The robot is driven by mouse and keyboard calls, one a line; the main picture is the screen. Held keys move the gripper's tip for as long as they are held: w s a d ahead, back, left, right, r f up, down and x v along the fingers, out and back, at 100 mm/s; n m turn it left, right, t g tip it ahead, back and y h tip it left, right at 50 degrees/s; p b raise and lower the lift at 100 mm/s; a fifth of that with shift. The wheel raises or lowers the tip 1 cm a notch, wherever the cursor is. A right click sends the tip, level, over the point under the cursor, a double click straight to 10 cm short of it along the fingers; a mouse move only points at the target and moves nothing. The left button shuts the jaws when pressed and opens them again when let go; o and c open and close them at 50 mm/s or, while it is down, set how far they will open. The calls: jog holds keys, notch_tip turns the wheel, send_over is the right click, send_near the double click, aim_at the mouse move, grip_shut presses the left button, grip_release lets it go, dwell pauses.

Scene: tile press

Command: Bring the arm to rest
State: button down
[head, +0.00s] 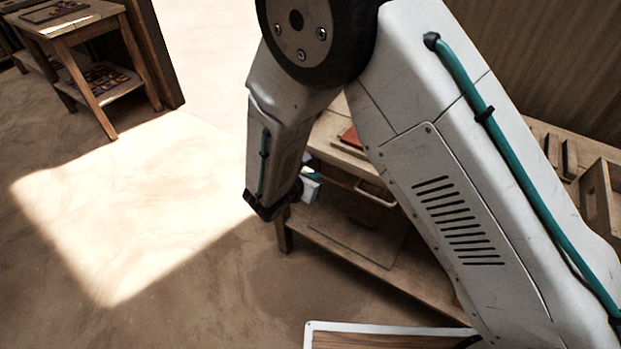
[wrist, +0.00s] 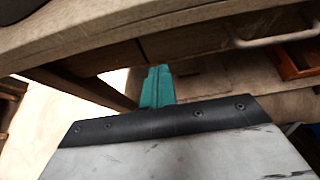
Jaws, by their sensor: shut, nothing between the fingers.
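My arm shows large in the head view, bent at the elbow, with the forearm hanging down. My gripper (head: 311,186) is partly hidden behind the forearm in the head view, in front of the wooden workbench (head: 318,143). In the wrist view my gripper (wrist: 157,86) shows its teal fingers together, with nothing between them. The fingers are near the underside of the bench (wrist: 110,42); I cannot tell the exact gap.
The bench has a metal handle (head: 376,194) and a lower shelf (head: 345,235). A reddish thing (head: 351,137) lies on its top, and a wooden box (head: 600,200) stands at the right. A small table (head: 85,28) stands far left. Open floor (head: 110,220) lies between.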

jog(key=v, duration=0.8)
jog(key=s+d+r+m+g+y, duration=0.2)
jog(key=s+d+r+m+g, duration=0.1)
jog(key=s+d+r+m, duration=0.5)
jog(key=s+d+r+m+g+y, duration=0.2)
jog(key=s+d+r+m+g, duration=0.1)
jog(key=s+d+r+m, duration=0.5)
jog(key=s+d+r+m+g+y, duration=0.1)
jog(key=s+d+r+m+g, duration=0.2)
jog(key=s+d+r+m, duration=0.5)
jog(key=d+r+m, duration=0.4)
jog(key=d+m, duration=0.2)
jog(key=d, duration=0.3)
jog(key=shift+d+y, duration=0.35)
jog(key=shift+y, duration=0.05)
